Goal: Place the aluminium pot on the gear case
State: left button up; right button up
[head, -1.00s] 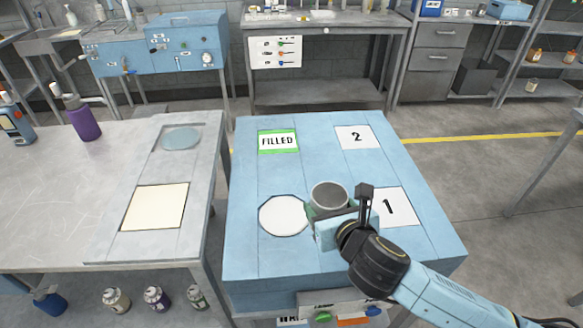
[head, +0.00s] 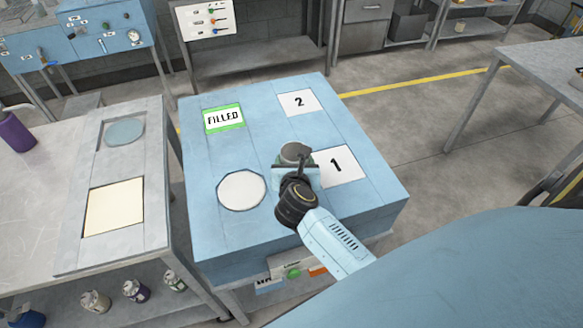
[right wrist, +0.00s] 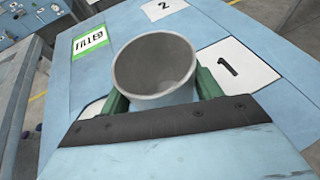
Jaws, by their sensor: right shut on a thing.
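The aluminium pot (head: 296,151) is a grey, open-topped cup. My right gripper (head: 295,164) is shut on it above the blue worktop, between the white octagonal plate (head: 241,190) and the card marked 1 (head: 337,165). In the right wrist view the pot (right wrist: 155,66) stands between green fingers, with its rim facing the camera and its inside looking empty. The gripper hides the pot's lower part in the head view. I cannot tell which thing is the gear case. My left gripper is not in view.
The blue worktop (head: 262,130) also bears a FILLED card (head: 224,118) and a card marked 2 (head: 299,103). A grey table (head: 70,258) at the left has a cream square (head: 114,206) and a purple bottle (head: 15,132). Another table (head: 535,62) stands at the right, beyond open floor.

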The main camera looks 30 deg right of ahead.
jog(key=shift+f+b, duration=0.5)
jog(key=shift+f, duration=1.6)
jog(key=shift+f, duration=0.2)
jog(key=o, duration=1)
jog(key=shift+r, duration=0.25)
jog(key=v, duration=1.2)
